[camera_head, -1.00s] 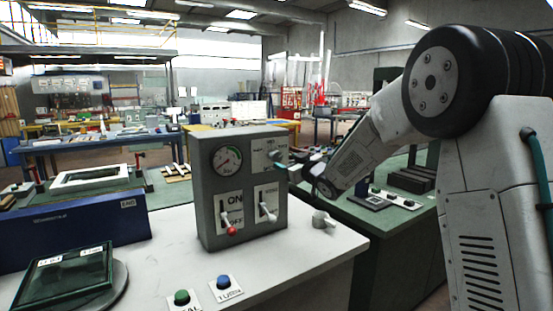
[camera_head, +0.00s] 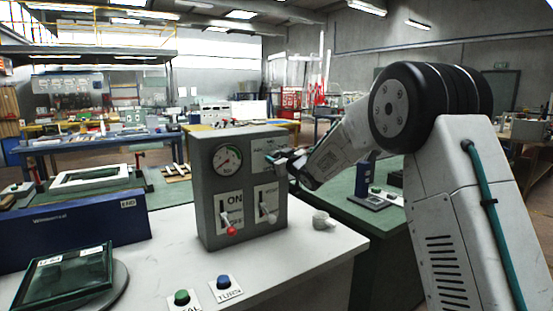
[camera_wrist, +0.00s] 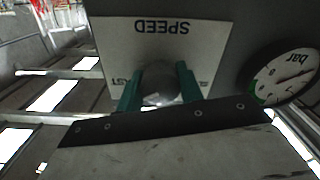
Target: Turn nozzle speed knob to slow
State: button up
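The grey control box (camera_head: 204,190) stands on the white table. Its upper right panel, the speed panel (camera_wrist: 112,35), reads SPEED upside down in the wrist view, with FAST partly hidden at the left and the other label covered at the right. The round grey speed knob (camera_wrist: 159,84) sits below the word. My gripper (camera_wrist: 160,82) has its two green fingers on either side of the knob. I cannot tell whether they press on it. In the head view my gripper (camera_head: 277,152) is at the panel and hides the knob.
The bar gauge (camera_head: 227,160) is beside the speed panel. Below are the ON/OFF lever (camera_head: 231,222) with a red tip and another lever (camera_head: 268,212). A white cup-like piece (camera_head: 322,221) and green and blue buttons (camera_head: 182,297) are on the table.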

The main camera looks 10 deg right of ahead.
jog(key=shift+c, duration=1)
jog(key=shift+n, duration=0.3)
jog(key=n, duration=1.1)
jog(key=shift+n, duration=0.3)
jog(key=n, duration=1.1)
jog(key=shift+n, duration=0.3)
